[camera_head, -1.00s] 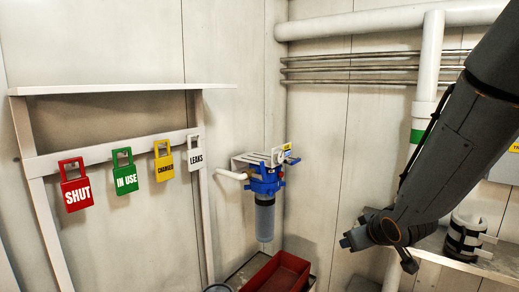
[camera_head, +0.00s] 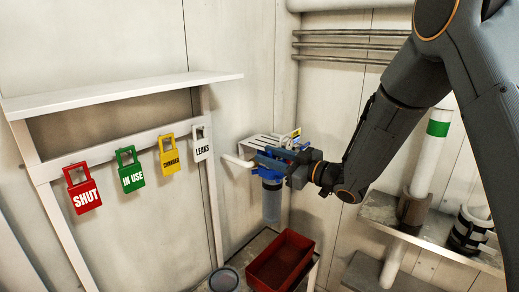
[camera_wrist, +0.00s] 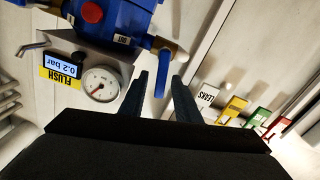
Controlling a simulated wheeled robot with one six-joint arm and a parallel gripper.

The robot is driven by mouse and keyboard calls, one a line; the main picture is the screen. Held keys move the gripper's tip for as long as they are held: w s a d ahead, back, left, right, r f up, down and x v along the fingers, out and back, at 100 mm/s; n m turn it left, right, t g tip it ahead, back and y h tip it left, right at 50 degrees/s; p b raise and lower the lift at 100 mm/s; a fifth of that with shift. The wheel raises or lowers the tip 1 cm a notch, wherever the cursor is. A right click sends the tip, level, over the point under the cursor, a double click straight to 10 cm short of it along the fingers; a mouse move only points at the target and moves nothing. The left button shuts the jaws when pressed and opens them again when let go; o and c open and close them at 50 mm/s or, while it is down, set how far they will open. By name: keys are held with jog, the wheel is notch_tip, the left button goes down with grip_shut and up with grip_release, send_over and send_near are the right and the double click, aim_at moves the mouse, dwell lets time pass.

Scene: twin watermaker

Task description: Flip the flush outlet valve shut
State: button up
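A blue filter housing (camera_wrist: 115,18) with a clear bowl (camera_head: 272,203) hangs on the corner wall. In the wrist view, a blue lever (camera_wrist: 160,74) sticks out from a brass fitting (camera_wrist: 172,46) beside an "OUT" label (camera_wrist: 123,39). A yellow "FLUSH" label (camera_wrist: 62,72), a display reading 0.2 bar (camera_wrist: 66,61) and a round gauge (camera_wrist: 101,84) sit beside it. My gripper (camera_wrist: 159,80) is open, and the lever appears between its two dark fingers; contact cannot be told. In the head view my gripper (camera_head: 273,160) covers much of the housing and hides the lever.
A red bin (camera_head: 281,262) and a grey round container (camera_head: 224,279) are below the filter. Red, green, yellow and white tags (camera_head: 202,143) hang on a rail under a white shelf (camera_head: 120,95) at left. White pipes (camera_head: 432,150) and a ledge (camera_head: 432,238) are at right.

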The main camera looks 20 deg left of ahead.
jog(key=p+x, duration=0.1)
jog(key=x, duration=0.2)
jog(key=shift+a, duration=0.25)
jog(key=shift+w, duration=0.1)
grip_shut()
jog(key=shift+d, duration=0.1)
jog(key=shift+w+d+m, duration=0.1)
jog(key=shift+w+m, duration=0.15)
jog(key=shift+m, duration=0.55)
jog(key=shift+w+d+m, duration=0.1)
jog(key=shift+w+m, duration=0.15)
jog(key=shift+m, duration=0.55)
grip_release()
jog(key=shift+r, duration=0.1)
